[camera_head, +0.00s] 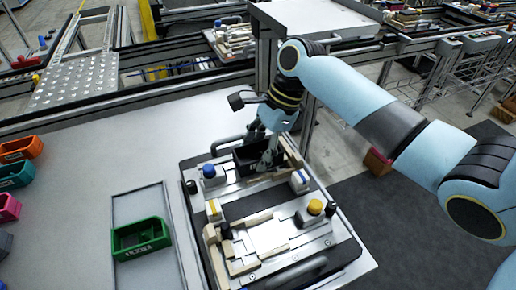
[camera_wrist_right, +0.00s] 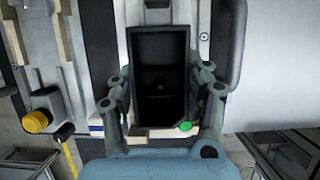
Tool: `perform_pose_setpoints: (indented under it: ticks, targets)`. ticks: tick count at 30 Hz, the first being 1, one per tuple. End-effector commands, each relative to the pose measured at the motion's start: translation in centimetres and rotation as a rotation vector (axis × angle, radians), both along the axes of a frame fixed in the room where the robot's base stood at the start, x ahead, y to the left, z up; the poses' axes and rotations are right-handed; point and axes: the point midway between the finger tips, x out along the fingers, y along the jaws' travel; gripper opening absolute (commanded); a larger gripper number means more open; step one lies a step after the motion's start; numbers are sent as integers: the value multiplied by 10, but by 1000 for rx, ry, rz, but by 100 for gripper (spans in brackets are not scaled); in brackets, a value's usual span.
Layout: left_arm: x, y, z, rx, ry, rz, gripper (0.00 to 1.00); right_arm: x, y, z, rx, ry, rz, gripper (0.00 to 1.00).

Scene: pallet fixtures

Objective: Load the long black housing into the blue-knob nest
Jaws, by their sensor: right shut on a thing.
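The long black housing (camera_head: 248,154) is an open-topped black box at the far end of the metal pallet, beside the blue knob (camera_head: 209,171). In the right wrist view the housing (camera_wrist_right: 160,62) lies lengthwise between both fingers, its inside empty. My right gripper (camera_head: 268,157) comes down from above and is shut on the housing; it also shows in the wrist view (camera_wrist_right: 160,108). The blue-knob nest, edged by cream blocks (camera_head: 290,150), is mostly hidden under the housing and gripper. I cannot tell whether the housing touches the nest floor. My left gripper is out of view.
A second nest with a yellow knob (camera_head: 315,207) and cream blocks is on the near half of the pallet (camera_head: 195,220). A green bin (camera_head: 140,238) stands on the table to the left. More coloured bins (camera_head: 15,174) line the left edge. The table between is clear.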

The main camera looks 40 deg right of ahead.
Motion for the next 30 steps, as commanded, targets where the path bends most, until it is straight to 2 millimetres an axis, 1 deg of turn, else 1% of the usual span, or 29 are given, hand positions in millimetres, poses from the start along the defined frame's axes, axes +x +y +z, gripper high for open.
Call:
perform_pose_setpoints:
  ticks: [9, 10, 16, 25, 28, 30]
  targets:
    - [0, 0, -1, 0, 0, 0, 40, 0, 0, -10, 0, 1, 0, 14]
    - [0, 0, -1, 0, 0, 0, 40, 0, 0, -10, 0, 1, 0, 52]
    - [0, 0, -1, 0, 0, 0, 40, 0, 0, -10, 0, 0, 1, 77]
    - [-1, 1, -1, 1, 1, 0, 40, 0, -1, -8, -1, 0, 0, 77]
    - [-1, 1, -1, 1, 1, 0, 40, 0, -6, 1, -4, -2, 0, 77]
    - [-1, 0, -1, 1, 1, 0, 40, -2, -10, 12, -4, -3, 1, 77]
